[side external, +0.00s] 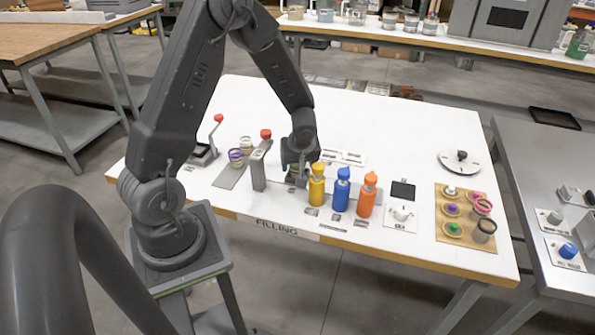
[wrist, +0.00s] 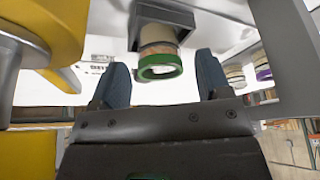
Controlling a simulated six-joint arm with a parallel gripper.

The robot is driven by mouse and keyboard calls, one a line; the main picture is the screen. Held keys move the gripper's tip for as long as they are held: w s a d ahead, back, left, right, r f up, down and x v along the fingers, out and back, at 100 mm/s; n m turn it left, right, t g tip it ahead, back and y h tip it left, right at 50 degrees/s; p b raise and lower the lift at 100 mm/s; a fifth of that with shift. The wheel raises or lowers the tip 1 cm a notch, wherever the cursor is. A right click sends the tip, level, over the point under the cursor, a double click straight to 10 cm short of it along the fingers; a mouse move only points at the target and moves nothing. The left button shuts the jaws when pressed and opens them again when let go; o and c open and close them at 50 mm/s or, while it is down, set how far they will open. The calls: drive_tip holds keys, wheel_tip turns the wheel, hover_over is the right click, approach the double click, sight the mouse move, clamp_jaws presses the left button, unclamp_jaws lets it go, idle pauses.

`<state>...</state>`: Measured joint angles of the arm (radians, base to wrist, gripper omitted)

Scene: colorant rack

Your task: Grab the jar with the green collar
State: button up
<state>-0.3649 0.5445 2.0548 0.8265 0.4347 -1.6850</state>
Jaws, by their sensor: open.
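The jar with the green collar (wrist: 160,66) is in the wrist view, at a dark holder (wrist: 160,22). Its collar faces the camera, between and just beyond the fingertips. My gripper (wrist: 160,80) is open, with one dark finger on each side of the jar and a visible gap to each. In the side view my gripper (side external: 297,166) is low over the filling table, left of the yellow bottle. There it mostly hides the jar, and I cannot tell whether a finger touches it.
A yellow bottle (side external: 317,185), blue bottle (side external: 341,190) and orange bottle (side external: 367,195) stand close on the right. A grey post (side external: 258,170) stands close on the left. A purple-collared jar (side external: 236,158) is farther left.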

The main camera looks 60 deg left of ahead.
drive_tip(key=shift+x, duration=0.85)
drive_tip(key=c, duration=1)
drive_tip(key=shift+r, duration=0.15)
